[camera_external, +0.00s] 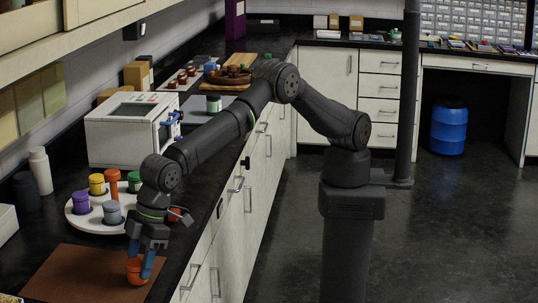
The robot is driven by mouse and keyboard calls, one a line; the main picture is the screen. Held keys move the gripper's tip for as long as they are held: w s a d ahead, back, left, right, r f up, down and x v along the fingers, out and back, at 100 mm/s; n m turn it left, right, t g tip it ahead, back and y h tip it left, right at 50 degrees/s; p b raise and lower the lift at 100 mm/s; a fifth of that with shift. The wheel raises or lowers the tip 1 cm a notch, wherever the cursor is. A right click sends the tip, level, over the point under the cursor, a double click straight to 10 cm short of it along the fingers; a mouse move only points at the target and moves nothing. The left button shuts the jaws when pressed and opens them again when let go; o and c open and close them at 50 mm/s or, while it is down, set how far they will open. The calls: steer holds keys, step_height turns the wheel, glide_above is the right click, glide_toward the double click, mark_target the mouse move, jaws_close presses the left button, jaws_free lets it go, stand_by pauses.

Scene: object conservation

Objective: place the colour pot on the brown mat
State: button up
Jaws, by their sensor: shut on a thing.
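My gripper (146,254) points down over the brown mat (75,272) at the lower left, on the dark counter. Its blue-tipped fingers are shut on an orange pot (136,272). The pot is upright at the mat's right part. I cannot tell whether its base touches the mat. A round white tray (83,222) behind the mat holds several coloured pots: a yellow one (97,185), a purple one (80,202), a grey one (112,213) and a green one (134,181).
An orange-red knob-topped post (112,186) rises from the tray. A white boxy appliance (125,130) stands behind it. A white bottle (41,171) and a dark one (26,192) stand at the left. The mat's left part is bare. The counter's front edge is close to my gripper's right.

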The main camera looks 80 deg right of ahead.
mark_target(134, 262)
steer(key=o, duration=1)
steer(key=shift+f, duration=0.1)
steer(key=shift+r, duration=0.4)
steer(key=v, duration=1.1)
steer(key=shift+s+d+r, duration=0.1)
steer(key=shift+d+r, duration=0.1)
steer(key=shift+d, duration=0.05)
steer(key=x, duration=1.2)
steer(key=shift+a+f, duration=0.1)
steer(key=shift+f, duration=0.25)
step_height(134, 262, up, 3)
steer(key=shift+r, duration=0.65)
